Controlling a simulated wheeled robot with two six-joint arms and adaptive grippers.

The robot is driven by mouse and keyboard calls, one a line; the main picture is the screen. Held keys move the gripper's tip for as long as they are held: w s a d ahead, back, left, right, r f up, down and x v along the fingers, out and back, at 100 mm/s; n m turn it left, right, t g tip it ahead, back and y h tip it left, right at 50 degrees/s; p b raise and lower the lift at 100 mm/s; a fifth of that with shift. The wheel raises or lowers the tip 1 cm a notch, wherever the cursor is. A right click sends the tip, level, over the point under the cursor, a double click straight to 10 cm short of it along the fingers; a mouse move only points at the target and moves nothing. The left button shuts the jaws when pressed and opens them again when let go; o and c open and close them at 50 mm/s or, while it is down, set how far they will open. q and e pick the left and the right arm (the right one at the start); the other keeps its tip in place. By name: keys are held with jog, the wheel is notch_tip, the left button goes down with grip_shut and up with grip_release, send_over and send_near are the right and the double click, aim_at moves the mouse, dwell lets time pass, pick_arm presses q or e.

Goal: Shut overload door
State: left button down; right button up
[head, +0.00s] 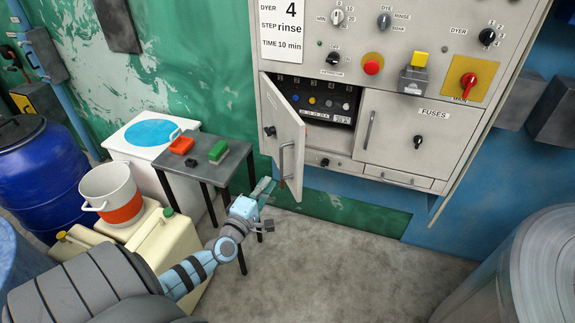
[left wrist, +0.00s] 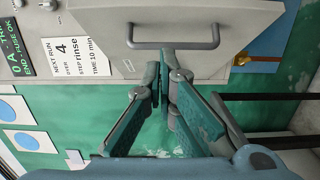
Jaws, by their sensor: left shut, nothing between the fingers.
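The overload door (head: 280,122) is a grey panel at the lower left of the wall cabinet. It stands swung out from its left edge, with the compartment (head: 320,98) behind it open and coloured buttons showing inside. Its bar handle (head: 284,160) is on the outer face, near the free edge. My left gripper (head: 266,187) is shut and empty, just below and left of the handle. In the left wrist view the closed fingertips (left wrist: 164,68) are close to a door handle (left wrist: 172,45); I cannot tell whether they touch it. My right gripper is not in view.
The closed fuses door (head: 400,130) is right of the opening. A small grey table (head: 200,160) with a red and a green block stands left of my gripper. A bucket (head: 112,192) and jerrycans (head: 150,250) are farther left. The floor (head: 340,260) below the cabinet is clear.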

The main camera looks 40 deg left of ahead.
aim_at(295, 158)
pick_arm(q)
jog(key=w, duration=0.3)
jog(key=w+b, duration=0.1)
jog(key=w, duration=0.5)
jog(key=shift+w+d, duration=0.2)
jog(key=shift+d, duration=0.1)
